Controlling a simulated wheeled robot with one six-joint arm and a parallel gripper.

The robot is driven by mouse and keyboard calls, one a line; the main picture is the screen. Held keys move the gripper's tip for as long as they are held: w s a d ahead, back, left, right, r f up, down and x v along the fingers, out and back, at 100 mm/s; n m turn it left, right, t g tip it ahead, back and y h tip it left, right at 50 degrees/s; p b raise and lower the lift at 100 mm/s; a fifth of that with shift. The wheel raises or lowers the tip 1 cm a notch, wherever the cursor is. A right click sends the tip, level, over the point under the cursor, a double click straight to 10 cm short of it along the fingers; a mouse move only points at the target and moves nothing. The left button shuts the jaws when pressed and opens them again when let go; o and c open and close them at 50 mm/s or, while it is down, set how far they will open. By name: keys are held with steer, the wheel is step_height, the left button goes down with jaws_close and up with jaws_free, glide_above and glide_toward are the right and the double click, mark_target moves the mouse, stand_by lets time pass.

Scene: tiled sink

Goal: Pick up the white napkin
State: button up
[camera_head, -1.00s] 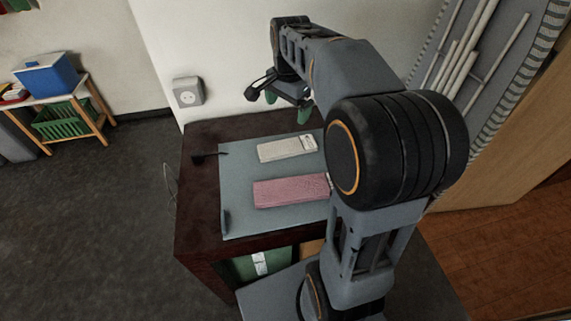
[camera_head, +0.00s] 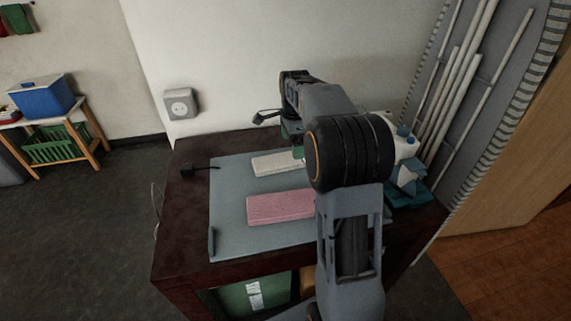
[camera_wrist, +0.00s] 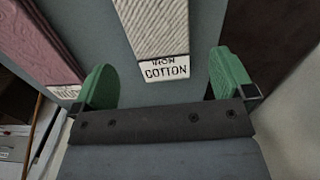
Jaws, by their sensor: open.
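The white napkin (camera_head: 270,164) lies flat on a grey-blue mat (camera_head: 228,190) on a dark table, near its back edge. Its right end is hidden behind my arm. In the wrist view the white napkin (camera_wrist: 166,30) is ribbed, with a white label reading "COTTON" at its near end. The fingers look short of the napkin's main body. In the head view my gripper (camera_head: 298,152) is mostly hidden by the arm.
A pink folded cloth (camera_head: 280,206) lies on the mat in front of the white napkin; it also shows in the wrist view (camera_wrist: 45,42). A white bottle-like thing (camera_head: 403,148) and teal cloths (camera_head: 410,190) sit at the table's right. A wall with an outlet (camera_head: 181,104) stands behind.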

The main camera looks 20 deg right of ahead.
mark_target(285, 161)
steer(key=shift+s+f+b, duration=0.1)
steer(key=shift+f+b, duration=1.15)
steer(key=shift+f, duration=1.45)
steer(key=shift+c, duration=0.5)
steer(key=c, duration=0.7)
